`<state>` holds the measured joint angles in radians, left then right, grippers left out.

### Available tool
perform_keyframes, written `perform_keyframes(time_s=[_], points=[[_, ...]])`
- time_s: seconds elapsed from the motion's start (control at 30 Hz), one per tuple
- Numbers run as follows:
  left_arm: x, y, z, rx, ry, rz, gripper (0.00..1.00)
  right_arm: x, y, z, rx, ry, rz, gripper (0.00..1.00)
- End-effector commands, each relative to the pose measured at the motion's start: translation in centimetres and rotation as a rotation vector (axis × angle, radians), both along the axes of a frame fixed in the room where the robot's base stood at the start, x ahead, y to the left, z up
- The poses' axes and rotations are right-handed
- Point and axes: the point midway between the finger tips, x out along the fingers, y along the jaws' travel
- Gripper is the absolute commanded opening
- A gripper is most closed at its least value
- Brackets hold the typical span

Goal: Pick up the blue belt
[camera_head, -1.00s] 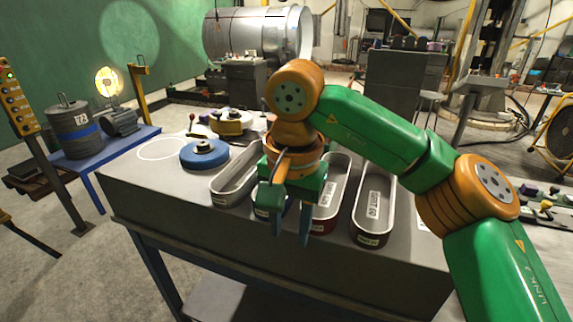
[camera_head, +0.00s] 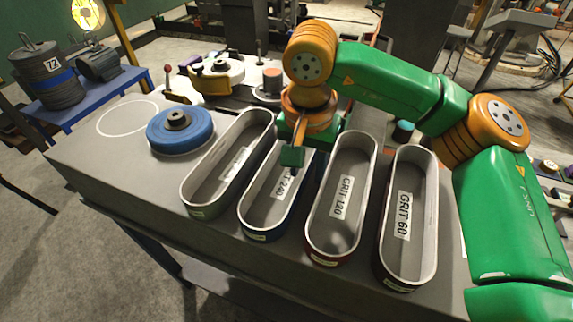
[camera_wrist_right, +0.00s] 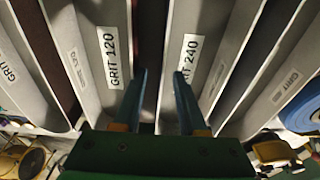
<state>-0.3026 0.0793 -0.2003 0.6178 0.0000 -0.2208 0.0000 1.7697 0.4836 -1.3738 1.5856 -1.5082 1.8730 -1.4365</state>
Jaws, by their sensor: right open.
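The blue belt (camera_head: 263,214) is a long upright oval loop with a pale inside, marked GRIT 240. It stands second from the left in a row on the grey bench. Its GRIT 240 label also shows in the wrist view (camera_wrist_right: 188,60). My right gripper (camera_head: 290,158) is over the far part of this belt and hides some of it. In the wrist view my right gripper (camera_wrist_right: 161,76) is open and empty, its fingers apart across the dark gap beside the GRIT 240 and GRIT 120 labels. I cannot tell its exact height. My left gripper is out of view.
A green-edged belt (camera_head: 212,183) stands left of the blue one; a red belt (camera_head: 335,215), GRIT 120, and a dark red belt (camera_head: 408,245), GRIT 60, stand right. A blue disc (camera_head: 160,137) lies at the left. The bench (camera_head: 85,165) is clear at its front left.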

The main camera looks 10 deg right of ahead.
Motion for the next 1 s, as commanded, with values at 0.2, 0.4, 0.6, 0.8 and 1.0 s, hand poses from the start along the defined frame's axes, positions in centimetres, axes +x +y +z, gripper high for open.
perform_keyframes(time_s=[0.2,0.4,0.6,0.8,1.0], points=[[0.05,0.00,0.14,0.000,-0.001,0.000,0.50,0.07,-0.03,-0.83,0.001,-0.001,0.000,0.41],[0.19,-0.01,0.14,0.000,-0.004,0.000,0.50,0.07,-0.02,-0.80,0.001,0.000,0.001,0.03],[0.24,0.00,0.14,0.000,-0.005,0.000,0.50,0.08,-0.03,-0.79,0.001,0.000,0.001,0.00],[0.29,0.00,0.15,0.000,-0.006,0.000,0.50,0.08,-0.03,-0.78,0.001,0.000,0.001,0.00],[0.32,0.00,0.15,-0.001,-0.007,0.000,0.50,0.08,-0.03,-0.77,0.001,0.000,0.001,0.00]])
